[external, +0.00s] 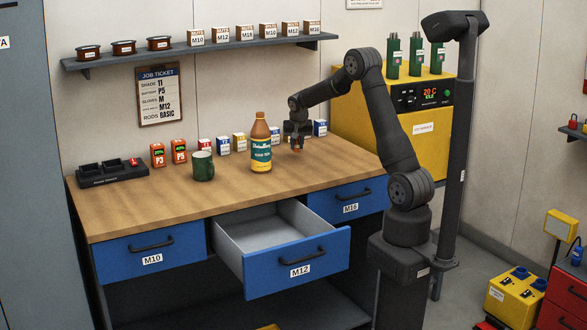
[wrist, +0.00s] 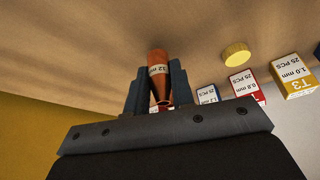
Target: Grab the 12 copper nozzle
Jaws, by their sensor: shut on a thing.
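The copper nozzle (wrist: 158,66) shows in the wrist view with a pale band that reads 12. My gripper (wrist: 157,88) is shut on it, with one dark finger on each side. In the external view my gripper (external: 297,143) is at the back right of the workbench, right of the brown-capped bottle. The nozzle's copper tip (external: 296,150) shows just below the fingers there. I cannot tell whether the nozzle touches the bench top.
A bottle (external: 261,145) and a green mug (external: 203,166) stand left of my gripper. Small labelled boxes (external: 239,142) line the back. The M12 drawer (external: 298,270) is open and looks empty. The front of the bench top (external: 150,205) is clear.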

